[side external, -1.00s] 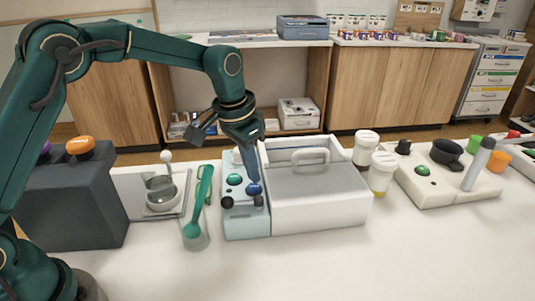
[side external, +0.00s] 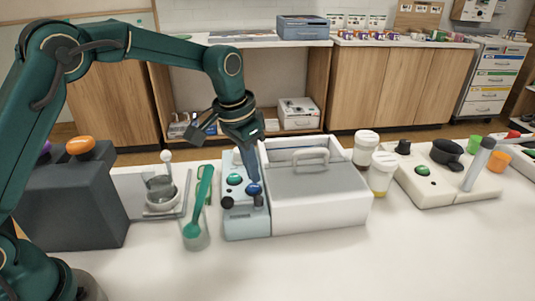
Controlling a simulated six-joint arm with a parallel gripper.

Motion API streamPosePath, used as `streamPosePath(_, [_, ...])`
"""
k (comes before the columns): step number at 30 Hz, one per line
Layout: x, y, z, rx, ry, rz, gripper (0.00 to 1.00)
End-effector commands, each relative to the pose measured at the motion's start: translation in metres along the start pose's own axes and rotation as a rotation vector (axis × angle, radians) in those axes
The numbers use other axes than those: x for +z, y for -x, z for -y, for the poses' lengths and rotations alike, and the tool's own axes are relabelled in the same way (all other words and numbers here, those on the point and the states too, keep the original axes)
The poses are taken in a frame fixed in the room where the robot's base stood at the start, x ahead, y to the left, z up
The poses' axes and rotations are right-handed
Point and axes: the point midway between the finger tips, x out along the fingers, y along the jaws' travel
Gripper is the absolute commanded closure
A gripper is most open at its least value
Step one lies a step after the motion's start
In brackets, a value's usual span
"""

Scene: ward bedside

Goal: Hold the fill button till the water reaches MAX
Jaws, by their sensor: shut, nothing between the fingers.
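My gripper (side external: 252,182) is shut and points down, its tip at the blue button (side external: 254,190) on a pale blue control box (side external: 245,222). It looks to be touching the button, but I cannot tell whether the button is pressed in. A green button (side external: 235,179) and dark knobs sit on the same box. No MAX mark or water level can be read at this size. Which button is the fill button is not legible.
A white lidded box (side external: 318,205) adjoins the control box on the right. A green spoon-like tool (side external: 201,195) stands close on the left. Two white-capped jars (side external: 381,180) are beyond the box. A dark block with an orange knob (side external: 80,146) is far left. The front tabletop is clear.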

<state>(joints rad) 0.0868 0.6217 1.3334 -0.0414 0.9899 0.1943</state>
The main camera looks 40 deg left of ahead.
Motion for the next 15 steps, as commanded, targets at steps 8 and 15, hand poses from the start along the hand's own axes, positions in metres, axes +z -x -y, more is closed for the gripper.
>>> streamPosePath(8, [0.0007, -0.0028, 0.0000, 0.000, 0.000, 0.001, 1.00])
streamPosePath(15, [0.0014, -0.0073, 0.0000, 0.000, 0.000, 0.001, 1.00])
